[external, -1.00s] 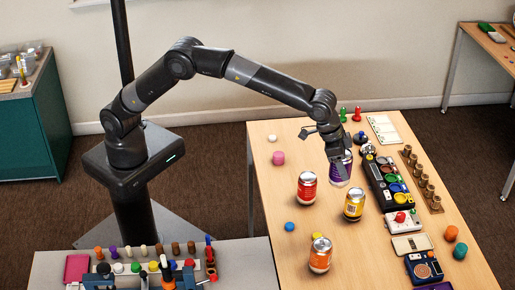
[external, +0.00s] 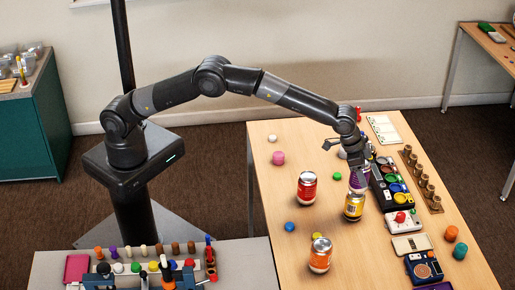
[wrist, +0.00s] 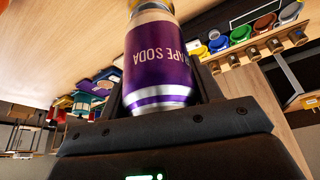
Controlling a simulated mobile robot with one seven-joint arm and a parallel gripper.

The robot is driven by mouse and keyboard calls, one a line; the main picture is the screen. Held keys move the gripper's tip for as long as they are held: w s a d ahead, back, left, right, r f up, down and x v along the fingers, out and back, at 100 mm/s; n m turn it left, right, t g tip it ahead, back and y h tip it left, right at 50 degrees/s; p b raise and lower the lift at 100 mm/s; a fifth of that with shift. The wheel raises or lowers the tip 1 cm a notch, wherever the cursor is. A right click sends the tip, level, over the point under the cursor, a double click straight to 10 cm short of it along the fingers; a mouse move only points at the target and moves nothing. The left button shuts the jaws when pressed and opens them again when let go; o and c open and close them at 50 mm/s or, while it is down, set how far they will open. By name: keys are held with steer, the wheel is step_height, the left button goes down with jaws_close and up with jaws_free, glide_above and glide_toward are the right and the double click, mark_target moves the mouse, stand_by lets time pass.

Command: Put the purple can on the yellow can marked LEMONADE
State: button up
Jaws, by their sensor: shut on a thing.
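The purple can (external: 358,183) is in the grip of my gripper (external: 357,167), which is shut on it. In the wrist view the purple can (wrist: 158,62) fills the jaws, and part of its label reads "SODA", upside down in the picture. The yellow can (external: 354,207) stands upright on the table. In the external view the purple can's lower end shows directly above or just behind the yellow can's top. I cannot tell whether the two touch. The LEMONADE lettering is too small to read.
A red can (external: 307,188) stands left of the yellow can, and an orange can (external: 320,255) stands nearer the front. A black tray of coloured cups (external: 393,180) lies close on the right. Small pieces, including a blue one (external: 289,227), are scattered on the table (external: 285,260).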

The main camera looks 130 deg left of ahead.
steer(key=shift+f, duration=0.45)
steer(key=shift+f, duration=0.15)
steer(key=o, duration=0.9)
steer(key=shift+o, duration=0.2)
steer(key=v, duration=1.2)
steer(key=shift+r, duration=0.25)
steer(key=s+d+r+m+t+h, duration=0.1)
steer(key=s+d+r, duration=0.75)
steer(key=s, duration=0.25)
steer(key=s+d+r+m, duration=0.1)
steer(key=s+d+r, duration=0.6)
steer(key=s+d, duration=0.35)
steer(key=s+d+f+m, duration=0.1)
steer(key=s+d+f, duration=0.1)
steer(key=s, duration=0.7)
steer(key=s+d+f+m, duration=0.1)
steer(key=s+d+f, duration=0.1)
steer(key=s+d, duration=0.3)
steer(key=s+d+f+m+h, duration=0.1)
steer(key=s+d+f, duration=0.2)
steer(key=s, duration=1)
steer(key=shift+s+d+t, duration=0.2)
steer(key=shift+d+t, duration=0.1)
steer(key=shift+d, duration=0.05)
